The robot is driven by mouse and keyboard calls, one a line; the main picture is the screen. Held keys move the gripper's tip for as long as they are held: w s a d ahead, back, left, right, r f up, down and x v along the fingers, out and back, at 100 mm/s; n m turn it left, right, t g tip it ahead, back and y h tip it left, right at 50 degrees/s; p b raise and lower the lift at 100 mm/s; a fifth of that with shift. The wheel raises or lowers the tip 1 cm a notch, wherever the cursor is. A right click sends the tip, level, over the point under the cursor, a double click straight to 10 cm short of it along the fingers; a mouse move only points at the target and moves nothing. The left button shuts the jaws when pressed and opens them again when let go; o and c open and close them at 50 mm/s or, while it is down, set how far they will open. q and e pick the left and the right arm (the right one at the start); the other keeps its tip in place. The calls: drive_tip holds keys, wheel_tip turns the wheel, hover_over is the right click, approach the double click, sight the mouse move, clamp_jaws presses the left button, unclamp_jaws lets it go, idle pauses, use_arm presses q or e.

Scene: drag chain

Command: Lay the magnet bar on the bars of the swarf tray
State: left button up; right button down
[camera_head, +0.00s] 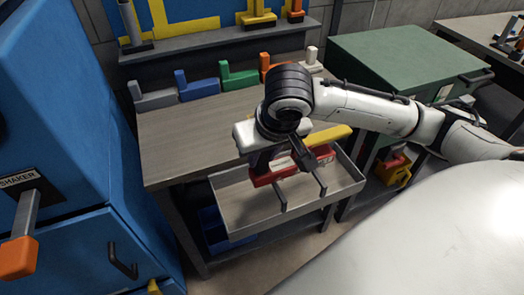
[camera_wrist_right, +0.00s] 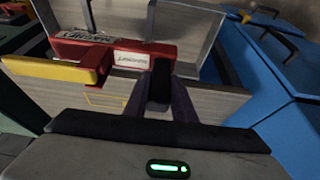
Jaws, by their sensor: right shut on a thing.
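The magnet bar appears as a red bar (camera_head: 274,176) with a white label and a yellow part (camera_head: 330,135); the red bar (camera_wrist_right: 115,50) and its yellow end (camera_wrist_right: 50,72) also show in the right wrist view. My right gripper (camera_head: 300,160) is shut on the red bar, over the swarf tray; its dark fingers (camera_wrist_right: 160,88) cover part of it in the wrist view. The grey swarf tray (camera_head: 245,222) has two dark cross bars (camera_head: 317,180). The red bar is above or on these bars; I cannot tell whether it touches. My left gripper is out of view.
The tray sits at the front of a wooden-topped bench (camera_head: 185,145). Several coloured L-shaped blocks, one of them green (camera_head: 238,76), line its back. A blue cabinet (camera_head: 75,140) with an orange-ended lever (camera_head: 20,255) stands left, a green cabinet (camera_head: 400,60) right.

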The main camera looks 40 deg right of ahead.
drive_tip(key=shift+f, duration=0.6)
idle(0.3)
drive_tip(key=c, duration=1.4)
unclamp_jaws()
